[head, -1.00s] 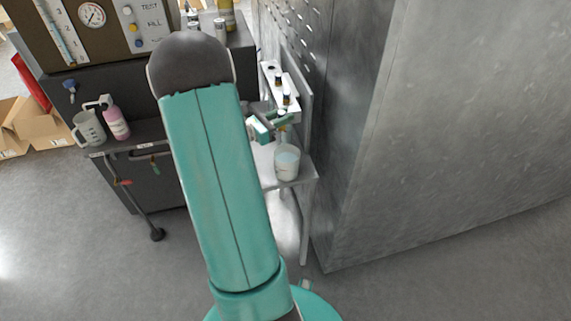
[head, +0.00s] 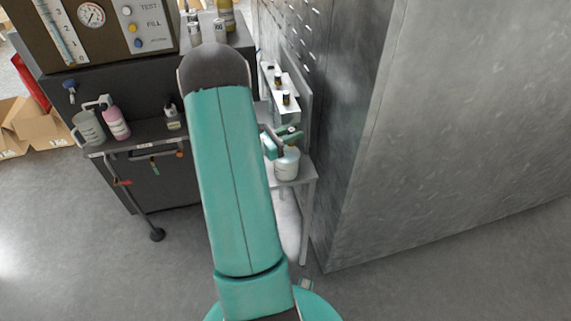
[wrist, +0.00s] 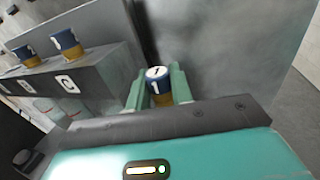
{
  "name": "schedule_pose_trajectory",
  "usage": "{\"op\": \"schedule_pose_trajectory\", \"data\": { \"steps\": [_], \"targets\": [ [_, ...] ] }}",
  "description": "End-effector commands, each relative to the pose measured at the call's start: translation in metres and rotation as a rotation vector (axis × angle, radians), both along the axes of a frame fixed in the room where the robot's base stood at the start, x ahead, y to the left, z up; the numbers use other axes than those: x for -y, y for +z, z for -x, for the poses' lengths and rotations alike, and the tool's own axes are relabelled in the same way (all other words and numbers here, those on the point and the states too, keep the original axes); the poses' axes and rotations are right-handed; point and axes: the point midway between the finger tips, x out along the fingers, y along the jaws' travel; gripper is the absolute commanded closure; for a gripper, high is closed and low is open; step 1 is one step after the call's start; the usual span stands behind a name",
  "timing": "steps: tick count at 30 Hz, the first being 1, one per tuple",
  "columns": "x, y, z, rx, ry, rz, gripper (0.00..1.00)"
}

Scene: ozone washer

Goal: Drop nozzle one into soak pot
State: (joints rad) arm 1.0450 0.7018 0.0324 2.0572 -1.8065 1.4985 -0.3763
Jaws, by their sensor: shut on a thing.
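My gripper (wrist: 158,90) is shut on nozzle one (wrist: 159,86), a short blue and gold cylinder with a "1" on its pale top, held upright between the teal fingers in the wrist view. In the head view, my gripper (head: 281,140) is at the soak pot (head: 286,168), a whitish round tub on the small table. The fingers overlap the pot's top edge in the picture; I cannot tell their height above it. The pot's opening is largely hidden by the gripper, and the pot is not identifiable in the wrist view.
A white stepped rack (head: 284,101) holding other nozzles stands behind the pot. A tall grey metal wall (head: 365,150) rises close on the right. The dark bench (head: 130,140) at left carries a jug (head: 89,128) and a pink bottle (head: 116,124).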

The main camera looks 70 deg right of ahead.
Motion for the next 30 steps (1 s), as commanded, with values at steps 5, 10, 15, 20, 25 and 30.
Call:
{"op": "schedule_pose_trajectory", "data": {
  "steps": [5, 10, 15, 20, 25, 30],
  "targets": [
    [0.000, 0.000, 0.000, 0.000, 0.000, 0.000, 0.68],
    [0.000, 0.000, 0.000, 0.000, 0.000, 0.000, 0.53],
    [0.000, 0.000, 0.000, -0.001, 0.001, -0.001, 0.53],
    [-0.006, 0.000, -0.008, -0.001, 0.004, -0.001, 0.53],
    [-0.026, 0.001, -0.028, -0.001, 0.006, 0.000, 0.53],
    [-0.054, 0.000, -0.055, -0.001, 0.007, 0.000, 0.53]
  ]
}}
